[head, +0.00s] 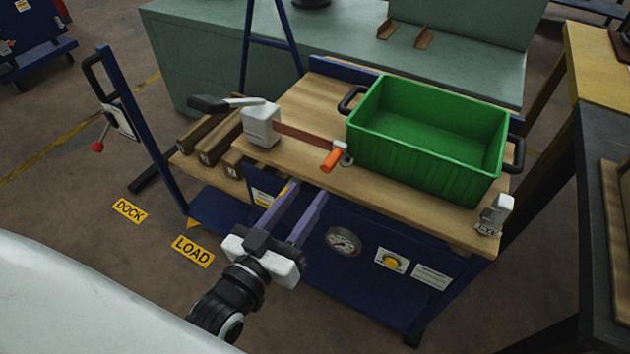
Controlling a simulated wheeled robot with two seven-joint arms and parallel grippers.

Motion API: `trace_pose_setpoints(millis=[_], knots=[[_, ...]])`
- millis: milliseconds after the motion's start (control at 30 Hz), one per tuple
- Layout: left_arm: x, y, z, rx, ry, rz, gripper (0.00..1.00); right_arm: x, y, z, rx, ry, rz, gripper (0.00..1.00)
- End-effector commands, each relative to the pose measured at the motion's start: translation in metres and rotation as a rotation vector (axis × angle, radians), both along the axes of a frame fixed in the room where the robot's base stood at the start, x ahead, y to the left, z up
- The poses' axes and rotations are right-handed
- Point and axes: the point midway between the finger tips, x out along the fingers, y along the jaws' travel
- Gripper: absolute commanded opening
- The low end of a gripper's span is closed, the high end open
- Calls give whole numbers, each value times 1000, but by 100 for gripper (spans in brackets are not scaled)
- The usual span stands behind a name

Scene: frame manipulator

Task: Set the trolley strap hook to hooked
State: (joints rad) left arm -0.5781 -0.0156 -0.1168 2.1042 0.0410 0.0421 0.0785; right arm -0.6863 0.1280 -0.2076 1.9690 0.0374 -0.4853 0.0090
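The trolley (305,165) has a wooden top and a blue frame. A white strap housing (262,127) with a black-handled lever (208,104) sits on its left part. A brown-red strap (303,135) runs right from it to a small metal hook piece (345,153) with an orange grip (331,160), beside the green bin's near-left corner. A pale block with a metal base (496,213) stands at the top's front right corner. I cannot tell whether the hook is latched to anything. My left gripper (309,190) is open and empty, its fingers at the trolley's front edge, below the orange grip. My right gripper is out of view.
The green bin (425,172) with black handles fills the right half of the top. The front panel carries a round gauge (343,241) and a yellow button (391,263). A blue post with a red-knobbed lever (98,146) stands at left. A dark table (595,200) is close on the right.

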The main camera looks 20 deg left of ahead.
Motion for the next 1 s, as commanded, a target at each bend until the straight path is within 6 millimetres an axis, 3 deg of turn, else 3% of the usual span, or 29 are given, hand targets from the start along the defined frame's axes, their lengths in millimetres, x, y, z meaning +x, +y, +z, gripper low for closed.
trace_pose_setpoints(millis=[200, 567, 667, 733, 833, 900, 1000], knots=[[-20, 2, 0, 0, 0, 0, 37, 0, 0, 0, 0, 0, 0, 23], [-21, 1, -3, 3, 9, -4, 37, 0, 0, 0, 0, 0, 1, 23], [-28, -7, -38, 32, 117, -38, 37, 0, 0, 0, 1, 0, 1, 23], [-41, -16, -82, 73, 257, -83, 37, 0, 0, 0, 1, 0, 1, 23], [-72, -25, -147, 139, 472, -150, 37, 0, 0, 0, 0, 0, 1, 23], [-94, -27, -182, 183, 597, -189, 31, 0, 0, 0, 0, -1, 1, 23], [-119, -28, -213, 222, 714, -226, 31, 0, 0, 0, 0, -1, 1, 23]])
